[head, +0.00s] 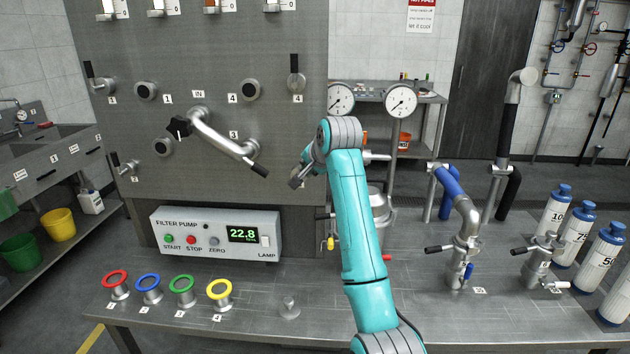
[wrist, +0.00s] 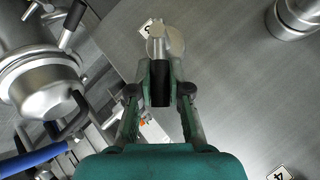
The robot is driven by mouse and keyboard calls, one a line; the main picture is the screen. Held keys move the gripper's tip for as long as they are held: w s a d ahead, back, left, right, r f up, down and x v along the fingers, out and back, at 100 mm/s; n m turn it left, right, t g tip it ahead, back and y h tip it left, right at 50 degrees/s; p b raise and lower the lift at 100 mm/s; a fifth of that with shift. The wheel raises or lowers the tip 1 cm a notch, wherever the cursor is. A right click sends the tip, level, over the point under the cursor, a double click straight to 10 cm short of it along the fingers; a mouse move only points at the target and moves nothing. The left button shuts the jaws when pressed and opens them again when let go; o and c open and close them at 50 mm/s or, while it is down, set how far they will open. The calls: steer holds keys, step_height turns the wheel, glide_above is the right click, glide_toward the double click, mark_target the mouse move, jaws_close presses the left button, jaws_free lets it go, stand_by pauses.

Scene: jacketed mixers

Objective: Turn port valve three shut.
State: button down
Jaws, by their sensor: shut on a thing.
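In the wrist view, my gripper (wrist: 160,92) is shut on the black grip of a lever (wrist: 160,82). The lever's steel end meets a round steel valve body (wrist: 176,42) on the grey panel (wrist: 230,80). A small tilted label (wrist: 148,28) beside it looks like a 3, so I take this as port valve three. In the head view, my gripper (head: 298,178) is at the lower right of the panel (head: 265,30), where it and my arm hide this valve. The lever's angle against its port is hard to tell.
A bent steel pipe (head: 220,138) with black handles is on the panel, left of my gripper. Another lever valve (head: 296,80) is above. The filter pump box (head: 215,235) stands below. In the wrist view, a steel vessel (wrist: 45,85) and blue pipe (wrist: 35,160) lie beyond the panel edge.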

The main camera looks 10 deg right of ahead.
steer(key=h, duration=0.1)
steer(key=a+r+n+g+h, duration=0.1)
steer(key=shift+w+a+n+h, duration=0.2)
steer(key=shift+a+n+h, duration=0.1)
steer(key=shift+h, duration=0.1)
steer(key=shift+w+a+n+g+h, duration=0.15)
steer(key=shift+a+n+g+h, duration=0.15)
steer(key=shift+h, duration=0.4)
steer(key=shift+w+a+n+g+h, duration=0.1)
steer(key=shift+a+n+g+h, duration=0.2)
steer(key=shift+h, duration=0.4)
steer(key=c, duration=1.1)
jaws_free()
steer(key=shift+a, duration=0.1)
steer(key=v, duration=1.2)
steer(key=shift+a, duration=0.1)
